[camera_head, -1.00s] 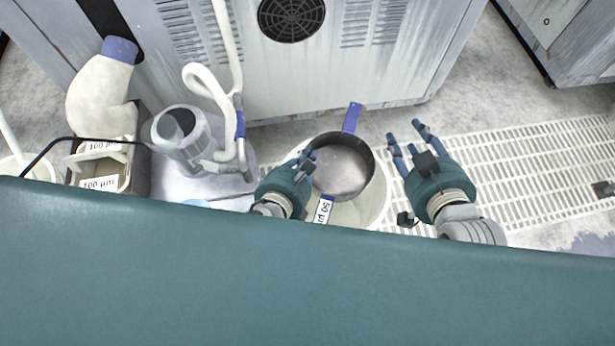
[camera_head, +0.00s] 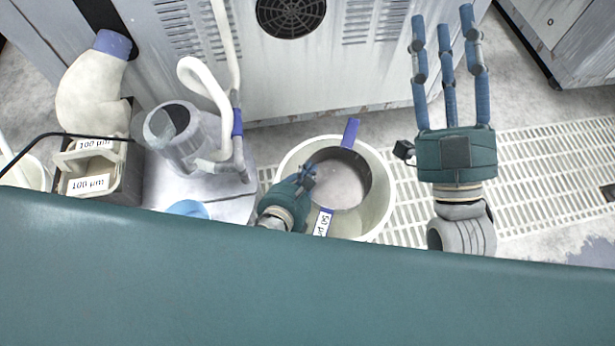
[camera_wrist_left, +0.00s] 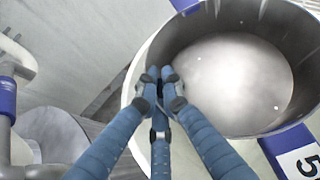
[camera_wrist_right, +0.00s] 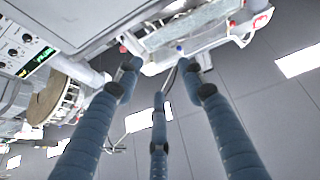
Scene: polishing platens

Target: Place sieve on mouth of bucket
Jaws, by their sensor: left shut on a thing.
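The sieve (camera_head: 341,180) is a dark round metal pan with a pale mesh, blue handles and a "50 µm" label (camera_head: 322,222). It also shows in the left wrist view (camera_wrist_left: 235,80). It is over the mouth of the cream bucket (camera_head: 386,200), within the rim's outline from above. I cannot tell whether it touches the bucket. My left gripper (camera_head: 308,172) is shut on the sieve's left wall, hiding a little of it. My right gripper (camera_head: 447,50) is open and empty, raised right of the bucket with its fingers spread; the right wrist view (camera_wrist_right: 160,70) shows nothing between them.
Further left are a labelled "100 µm" container (camera_head: 88,184) and a cream bottle (camera_head: 92,90). A grey machine cabinet (camera_head: 330,85) stands behind. White floor grating (camera_head: 550,150) lies to the right.

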